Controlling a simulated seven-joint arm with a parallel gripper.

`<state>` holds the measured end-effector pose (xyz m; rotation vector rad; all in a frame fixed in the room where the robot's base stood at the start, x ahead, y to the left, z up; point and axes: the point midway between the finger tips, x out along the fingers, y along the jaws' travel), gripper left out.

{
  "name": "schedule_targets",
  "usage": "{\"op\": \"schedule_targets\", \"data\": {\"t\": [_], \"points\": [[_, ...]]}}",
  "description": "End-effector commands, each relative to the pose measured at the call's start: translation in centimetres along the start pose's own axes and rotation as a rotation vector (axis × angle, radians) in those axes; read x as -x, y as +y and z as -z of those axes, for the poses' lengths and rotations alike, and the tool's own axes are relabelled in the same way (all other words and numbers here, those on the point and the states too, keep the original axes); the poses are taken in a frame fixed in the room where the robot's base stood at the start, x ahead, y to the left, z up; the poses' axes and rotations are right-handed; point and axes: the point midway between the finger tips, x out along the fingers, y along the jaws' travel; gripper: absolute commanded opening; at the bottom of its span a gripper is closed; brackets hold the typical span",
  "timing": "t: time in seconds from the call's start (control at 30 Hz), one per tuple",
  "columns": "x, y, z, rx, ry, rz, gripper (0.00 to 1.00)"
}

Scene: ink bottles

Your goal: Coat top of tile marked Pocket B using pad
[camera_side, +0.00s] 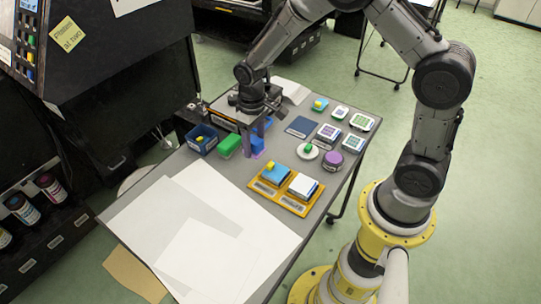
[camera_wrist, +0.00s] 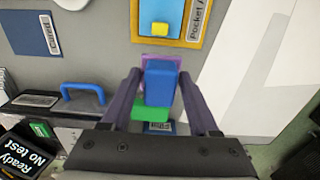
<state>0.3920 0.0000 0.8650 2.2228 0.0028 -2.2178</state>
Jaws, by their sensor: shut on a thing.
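My gripper (camera_side: 259,140) has purple fingers and is over the table's back left part. In the wrist view my gripper (camera_wrist: 160,88) is shut on a blue block (camera_wrist: 160,82) with a pinkish-purple base, which looks like the pad. An orange tray (camera_side: 253,186) has two labelled pockets. Its left pocket holds a blue tile with a small yellow block (camera_side: 269,166) on top; in the wrist view this pocket's label (camera_wrist: 201,14) reads Pocket A. Its right pocket holds a white-topped tile (camera_side: 303,185). That pocket's label is unreadable, and it is outside the wrist view.
A green block (camera_side: 229,146) and a blue bin (camera_side: 201,138) stand left of my gripper. A dark blue Cured mat (camera_side: 301,127), several patterned tiles, a white disc with a green knob (camera_side: 308,150) and a purple round thing (camera_side: 331,161) lie right. White sheets (camera_side: 205,235) cover the front.

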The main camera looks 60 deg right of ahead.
Motion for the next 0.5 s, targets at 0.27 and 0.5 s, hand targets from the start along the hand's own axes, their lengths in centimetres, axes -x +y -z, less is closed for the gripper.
{"op": "schedule_targets", "data": {"t": [0.27,0.5], "points": [[0.6,0.1,-5.5,0.006,-0.037,0.001,0.17],[2.7,0.3,-11.0,0.003,-0.032,0.002,0.17]]}}
